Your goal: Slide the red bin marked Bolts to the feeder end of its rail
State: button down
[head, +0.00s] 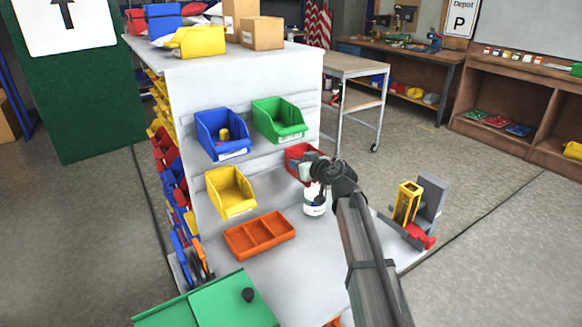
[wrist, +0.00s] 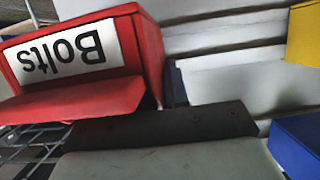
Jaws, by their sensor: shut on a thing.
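The red bin (head: 296,153) hangs on the pale panel at the right, level with the lower row, partly hidden behind my gripper. In the wrist view the red bin (wrist: 150,45) fills the upper left, its white "Bolts" label upside down. My gripper (head: 308,167) is at the bin's front right and shut on it; the exact contact is hard to see. In the wrist view the dark and grey gripper parts (wrist: 170,140) lie along the bottom, against the bin's edge. Pale horizontal rails (head: 262,158) cross the panel; the red bin's rail runs left toward the yellow bin.
A yellow bin (head: 230,192) hangs to the left, with blue (head: 222,138) and green (head: 280,122) bins above. An orange tray (head: 259,236) and a white jar-like thing (head: 314,203) are below. A yellow-grey device (head: 408,203) stands at the right. The panel between yellow and red bins looks clear.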

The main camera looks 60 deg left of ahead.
jog(key=shift+w+d+f, duration=0.1)
jog(key=shift+w+d, duration=0.1)
jog(key=shift+w, duration=1)
jog(key=c, duration=1.5)
grip_release()
jog(key=shift+w, duration=0.15)
jog(key=o, duration=0.5)
jog(key=shift+s, duration=0.2)
jog(key=shift+c, duration=0.2)
jog(key=shift+s+a, duration=0.1)
jog(key=shift+d+r, duration=0.2)
jog(key=shift+d, duration=0.4)
jog(key=v, duration=1.2)
jog(key=shift+d, duration=0.25)
